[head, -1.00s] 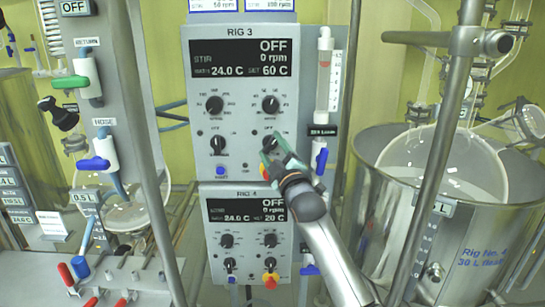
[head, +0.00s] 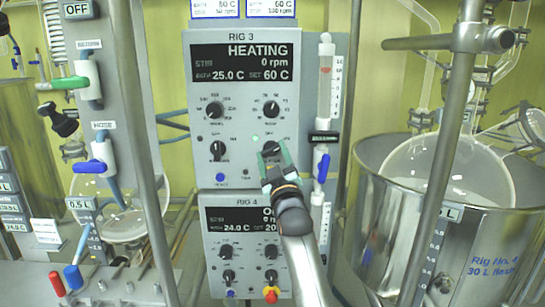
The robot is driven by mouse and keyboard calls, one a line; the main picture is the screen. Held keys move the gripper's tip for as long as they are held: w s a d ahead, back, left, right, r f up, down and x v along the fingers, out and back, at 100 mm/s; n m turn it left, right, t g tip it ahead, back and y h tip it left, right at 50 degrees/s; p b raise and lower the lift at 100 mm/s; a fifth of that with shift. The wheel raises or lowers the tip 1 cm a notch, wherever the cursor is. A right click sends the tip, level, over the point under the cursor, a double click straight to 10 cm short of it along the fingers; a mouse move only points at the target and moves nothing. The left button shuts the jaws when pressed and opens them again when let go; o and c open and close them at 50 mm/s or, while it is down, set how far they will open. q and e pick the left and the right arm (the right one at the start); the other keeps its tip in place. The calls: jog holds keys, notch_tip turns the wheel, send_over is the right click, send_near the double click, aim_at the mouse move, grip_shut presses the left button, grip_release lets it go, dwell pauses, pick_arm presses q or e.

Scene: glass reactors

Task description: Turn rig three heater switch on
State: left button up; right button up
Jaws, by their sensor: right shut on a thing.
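The Rig 3 panel (head: 202,122) is a grey box with a dark display (head: 245,62) reading HEATING, 0 rpm, 25.0 C and set 60 C. Its heater switch (head: 271,146) is the black knob at the lower right, with a small green light beside it. My right gripper (head: 273,155), with green fingers, is at this knob from below and shut on it; the fingers partly cover the knob. The matching black stir knob (head: 217,150) is to the left. My left gripper is not in view.
A flowmeter tube (head: 325,85) stands close on the right. A metal post (head: 447,170) and a steel vessel (head: 480,225) stand farther right.

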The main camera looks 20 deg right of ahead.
jog(key=o, duration=1.4)
jog(key=shift+f, duration=0.1)
